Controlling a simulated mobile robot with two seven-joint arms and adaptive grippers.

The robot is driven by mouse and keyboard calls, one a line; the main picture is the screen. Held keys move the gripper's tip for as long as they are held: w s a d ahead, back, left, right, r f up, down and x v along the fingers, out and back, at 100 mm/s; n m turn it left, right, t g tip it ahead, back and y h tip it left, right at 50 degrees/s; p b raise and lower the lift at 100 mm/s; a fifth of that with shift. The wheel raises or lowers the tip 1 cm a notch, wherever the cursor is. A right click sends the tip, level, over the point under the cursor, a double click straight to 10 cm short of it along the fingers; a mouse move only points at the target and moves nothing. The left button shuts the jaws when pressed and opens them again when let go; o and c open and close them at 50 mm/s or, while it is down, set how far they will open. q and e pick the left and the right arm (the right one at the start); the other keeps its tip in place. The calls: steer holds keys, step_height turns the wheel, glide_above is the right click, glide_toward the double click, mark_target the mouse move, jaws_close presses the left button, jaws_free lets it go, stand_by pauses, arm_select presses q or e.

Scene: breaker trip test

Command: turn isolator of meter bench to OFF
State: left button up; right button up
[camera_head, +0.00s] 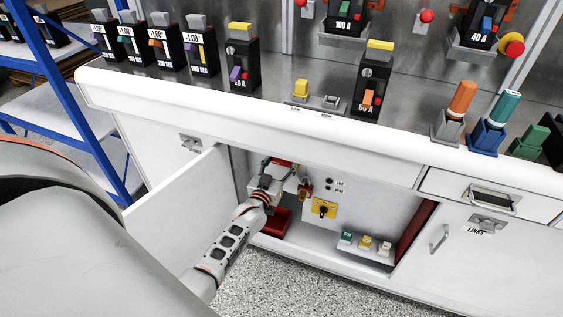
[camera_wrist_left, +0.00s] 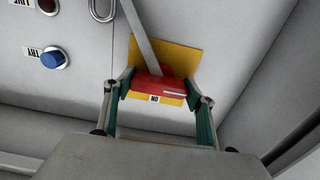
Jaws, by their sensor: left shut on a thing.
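The isolator has a red handle grip (camera_wrist_left: 155,86) at the end of a grey lever (camera_wrist_left: 143,40), in front of a yellow plate (camera_wrist_left: 185,58). A small ON label (camera_wrist_left: 154,99) shows by the grip in the left wrist view. My left gripper (camera_wrist_left: 158,86) is shut on the red grip, with one finger on each side. In the head view my left gripper (camera_head: 279,174) is inside the open cupboard under the bench; a red part (camera_head: 281,162) shows at its fingers. My right gripper is not in view.
An open white door (camera_head: 180,205) stands left of my arm. Right of the gripper are a yellow plate with a black knob (camera_head: 324,208) and a small red part (camera_head: 305,190). A blue TRY button (camera_wrist_left: 52,59) and metal shackle (camera_wrist_left: 102,10) are near the lever.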

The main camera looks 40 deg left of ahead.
arm_select(q)
steer(key=o, duration=1.1)
steer(key=v, duration=1.2)
steer(key=shift+s, duration=0.1)
